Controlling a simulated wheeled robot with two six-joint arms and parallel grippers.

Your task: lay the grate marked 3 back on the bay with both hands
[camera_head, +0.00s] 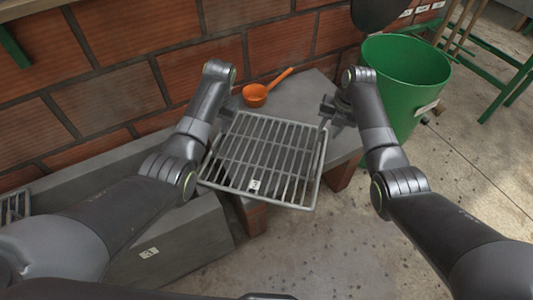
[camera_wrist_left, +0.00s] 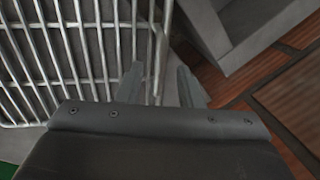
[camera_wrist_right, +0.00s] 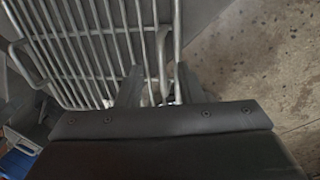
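The grate marked 3 (camera_head: 277,149) is a grey wire rack with a small white tag at its front. It lies over the grey slab, its front corner reaching past the slab's front edge; I cannot tell whether it touches the slab. My left gripper (camera_head: 228,110) is at its left side; in the left wrist view the fingers (camera_wrist_left: 162,88) are apart, with a bar of the grate (camera_wrist_left: 98,60) between or just beyond them. My right gripper (camera_head: 330,110) is at its right side; its fingers (camera_wrist_right: 155,85) are also apart by the edge bar (camera_wrist_right: 178,35). Contact is unclear.
An orange ladle (camera_head: 256,95) lies on the slab (camera_head: 312,88) behind the grate. A green bin (camera_head: 405,80) stands right. A grey concrete trough (camera_head: 185,235) with a white tag is at left, and another grate (camera_head: 14,205) shows there. A brick wall (camera_head: 115,40) closes the back.

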